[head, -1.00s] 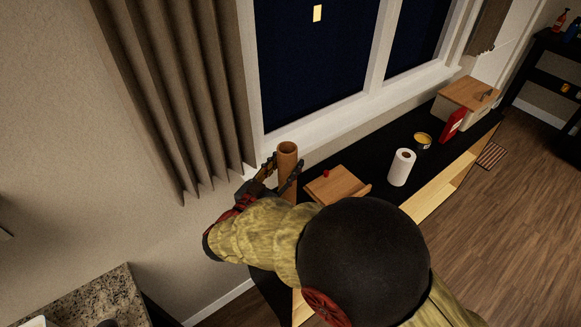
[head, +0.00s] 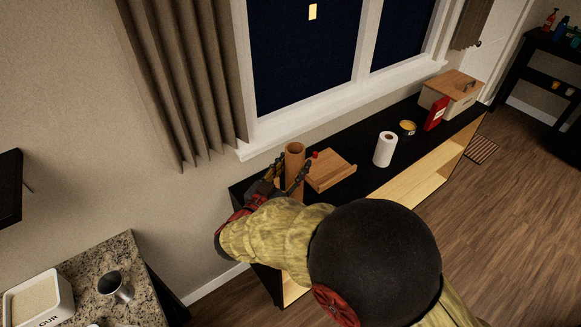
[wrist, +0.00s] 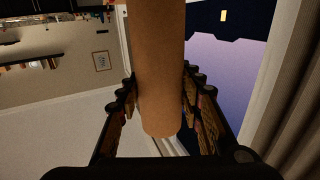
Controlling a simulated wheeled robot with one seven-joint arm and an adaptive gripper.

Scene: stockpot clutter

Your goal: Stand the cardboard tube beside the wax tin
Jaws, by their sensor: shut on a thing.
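The brown cardboard tube (head: 295,158) is upright in my gripper (head: 284,178) at the left end of the black cabinet top. In the wrist view the tube (wrist: 160,60) runs down between the two fingers of my gripper (wrist: 160,105), which are shut on it. My gripper and arm hide its lower part in the head view, so I cannot tell whether it touches the cabinet. The wax tin (head: 408,128), a small round tin with yellow contents, sits farther right on the cabinet, well apart from the tube.
A wooden board (head: 332,170) with a small red thing (head: 315,155) at its edge lies just right of the tube. A white paper roll (head: 385,149) stands between board and tin. A red bottle (head: 436,113) and a wooden-lidded box (head: 452,92) stand beyond the tin. The window is behind.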

